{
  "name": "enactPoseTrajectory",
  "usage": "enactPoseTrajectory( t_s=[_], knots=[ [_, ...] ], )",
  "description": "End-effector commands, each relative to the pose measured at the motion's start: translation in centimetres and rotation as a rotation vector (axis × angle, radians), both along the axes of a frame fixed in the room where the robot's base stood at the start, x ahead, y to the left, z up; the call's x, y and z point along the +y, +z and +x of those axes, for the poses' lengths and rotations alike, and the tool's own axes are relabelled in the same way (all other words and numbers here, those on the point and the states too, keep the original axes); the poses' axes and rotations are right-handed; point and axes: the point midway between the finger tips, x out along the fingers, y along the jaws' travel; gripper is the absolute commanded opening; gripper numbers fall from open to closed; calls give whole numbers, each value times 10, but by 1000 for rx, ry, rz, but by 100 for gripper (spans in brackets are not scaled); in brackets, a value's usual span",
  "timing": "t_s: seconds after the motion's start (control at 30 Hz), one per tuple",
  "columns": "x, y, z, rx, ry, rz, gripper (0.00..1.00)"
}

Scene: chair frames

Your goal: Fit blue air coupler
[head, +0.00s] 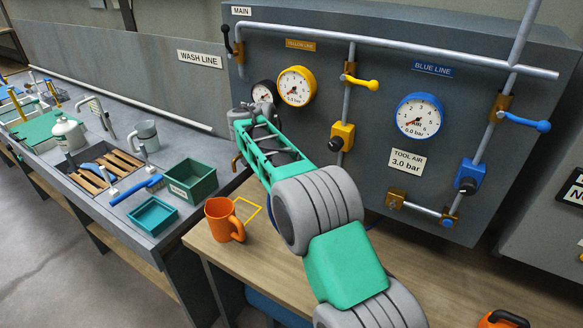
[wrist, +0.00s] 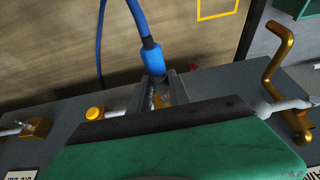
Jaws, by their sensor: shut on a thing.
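My gripper (wrist: 156,92) is shut on the blue air coupler (wrist: 151,54), seen in the wrist view with its blue hose (wrist: 101,35) trailing up and away. A brass-coloured part (wrist: 157,101) shows between the fingers; I cannot tell whether it touches the coupler. In the head view my green arm reaches to the panel's left side and hides the fingertips and coupler. The blue line on the right has a gauge (head: 419,116), a lever valve (head: 529,121), a blue regulator (head: 469,177) and a pipe with a brass end block (head: 396,199).
The grey panel (head: 400,60) also carries the yellow line's gauge (head: 296,86), lever (head: 362,82) and yellow regulator (head: 342,136). An orange mug (head: 223,220) stands on the wooden bench (head: 215,255). Green bins (head: 190,181) stand on the wash counter at left. A brass crank (wrist: 285,80) shows in the wrist view.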

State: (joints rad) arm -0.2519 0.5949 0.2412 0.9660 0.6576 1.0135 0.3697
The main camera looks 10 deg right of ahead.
Motion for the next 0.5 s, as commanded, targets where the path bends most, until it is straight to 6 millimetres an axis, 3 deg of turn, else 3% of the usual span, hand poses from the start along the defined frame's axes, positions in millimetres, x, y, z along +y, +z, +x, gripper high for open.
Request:
enactPoseTrajectory(
  t_s=[0.5],
  knots=[
    [-10,1,12,-2,-1,0,0]
  ],
)
